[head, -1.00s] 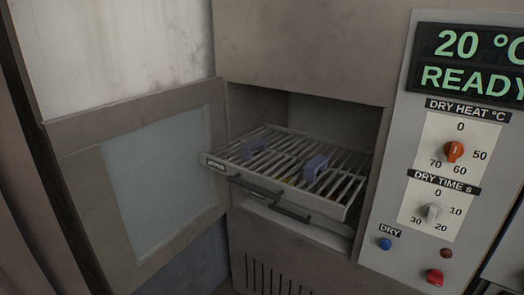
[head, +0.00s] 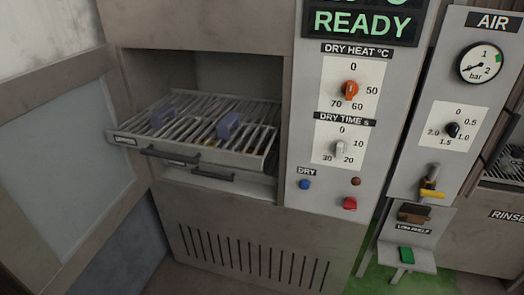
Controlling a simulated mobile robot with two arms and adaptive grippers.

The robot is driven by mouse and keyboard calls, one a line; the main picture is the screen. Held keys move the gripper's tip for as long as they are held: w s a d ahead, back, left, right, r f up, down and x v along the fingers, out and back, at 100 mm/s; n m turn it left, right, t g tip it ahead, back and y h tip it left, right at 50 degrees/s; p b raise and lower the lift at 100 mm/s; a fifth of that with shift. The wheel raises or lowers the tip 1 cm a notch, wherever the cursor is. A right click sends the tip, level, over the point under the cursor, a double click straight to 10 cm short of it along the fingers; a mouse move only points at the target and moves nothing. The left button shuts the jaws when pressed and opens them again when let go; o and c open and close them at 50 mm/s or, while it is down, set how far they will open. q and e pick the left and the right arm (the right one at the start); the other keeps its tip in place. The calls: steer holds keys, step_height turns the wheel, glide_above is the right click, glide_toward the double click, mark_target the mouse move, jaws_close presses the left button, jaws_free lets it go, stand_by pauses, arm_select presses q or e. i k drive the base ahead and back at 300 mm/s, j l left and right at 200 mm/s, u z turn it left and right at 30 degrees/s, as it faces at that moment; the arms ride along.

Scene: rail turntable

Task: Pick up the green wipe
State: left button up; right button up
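A small green item that looks like the green wipe (head: 406,254) lies flat on a low light-coloured shelf at the lower right of the head view. The shelf (head: 419,262) is below a label that seems to read "LOW SHELF". Neither of my grippers shows in the view.
An open drying cabinet has its glass door (head: 62,165) swung left and a slatted rack (head: 190,150) pulled out, with two blue-grey blocks on it. A control panel (head: 317,180) stands beside it. A brown item (head: 412,212) sits above the low shelf. A rinse unit (head: 495,215) is far right.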

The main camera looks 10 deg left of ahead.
mark_target(407, 257)
steer(key=i+l+u, duration=0.1)
steer(key=l, duration=0.2)
steer(key=i+l+u, duration=0.15)
steer(key=l, duration=0.2)
steer(key=i+l+u, duration=0.1)
steer(key=l, duration=0.25)
steer(key=i+l+u, duration=0.1)
steer(key=l, duration=0.25)
